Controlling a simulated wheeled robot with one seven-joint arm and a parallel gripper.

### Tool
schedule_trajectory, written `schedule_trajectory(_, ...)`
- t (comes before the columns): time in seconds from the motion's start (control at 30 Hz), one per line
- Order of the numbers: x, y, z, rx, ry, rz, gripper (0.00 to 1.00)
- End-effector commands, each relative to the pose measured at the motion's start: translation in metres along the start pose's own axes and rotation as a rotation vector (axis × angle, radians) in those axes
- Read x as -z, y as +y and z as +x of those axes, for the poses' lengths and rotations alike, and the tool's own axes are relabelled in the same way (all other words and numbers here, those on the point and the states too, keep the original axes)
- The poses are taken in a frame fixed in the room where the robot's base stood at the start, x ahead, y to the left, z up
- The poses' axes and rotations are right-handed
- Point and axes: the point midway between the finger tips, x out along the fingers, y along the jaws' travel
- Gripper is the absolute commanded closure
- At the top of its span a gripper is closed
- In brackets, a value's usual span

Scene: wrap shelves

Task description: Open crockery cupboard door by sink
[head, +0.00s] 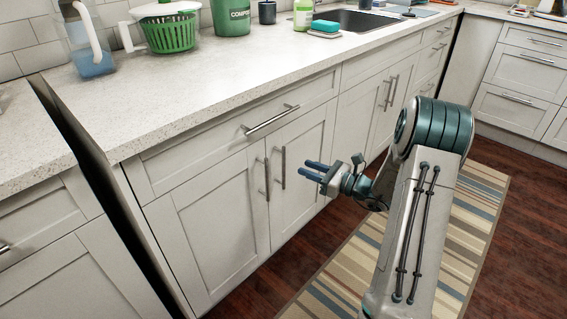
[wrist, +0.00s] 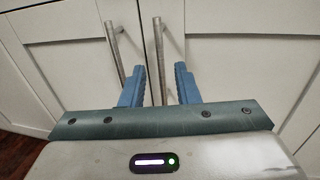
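A white base cupboard has a left door (head: 215,225) and a right door (head: 305,165), both shut, under a drawer. The left door's upright bar handle (head: 267,180) and the right door's handle (head: 283,168) stand close together at the middle seam. My gripper (head: 308,170), with blue fingers, points at the doors from the right and looks apart from them. In the wrist view my gripper (wrist: 160,67) is open. The right handle (wrist: 158,50) shows between its fingers; the left handle (wrist: 115,50) runs down by the left finger. No contact is clear.
The sink (head: 350,22) is set in the speckled counter (head: 215,75) further back, above another pair of shut doors (head: 365,110). A pitcher (head: 88,45) and green basket (head: 170,33) stand on the counter. A striped rug (head: 345,265) covers the floor before the cupboards.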

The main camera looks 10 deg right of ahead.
Motion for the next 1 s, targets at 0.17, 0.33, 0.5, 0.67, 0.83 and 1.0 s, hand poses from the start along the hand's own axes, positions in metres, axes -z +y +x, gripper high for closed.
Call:
schedule_trajectory(0.17, 0.002, 0.002, 0.042, -0.005, -0.001, -0.002, 0.71)
schedule_trajectory(0.33, 0.002, 0.001, 0.071, -0.004, 0.000, -0.003, 0.71)
schedule_trajectory(0.5, 0.001, 0.001, 0.088, -0.002, 0.000, -0.001, 0.71)
schedule_trajectory(0.67, 0.000, 0.001, 0.093, -0.001, 0.001, -0.001, 0.71)
schedule_trajectory(0.83, 0.000, 0.001, 0.093, -0.001, 0.001, -0.001, 0.71)
schedule_trajectory(1.0, 0.000, 0.001, 0.092, -0.001, 0.001, -0.001, 1.00)
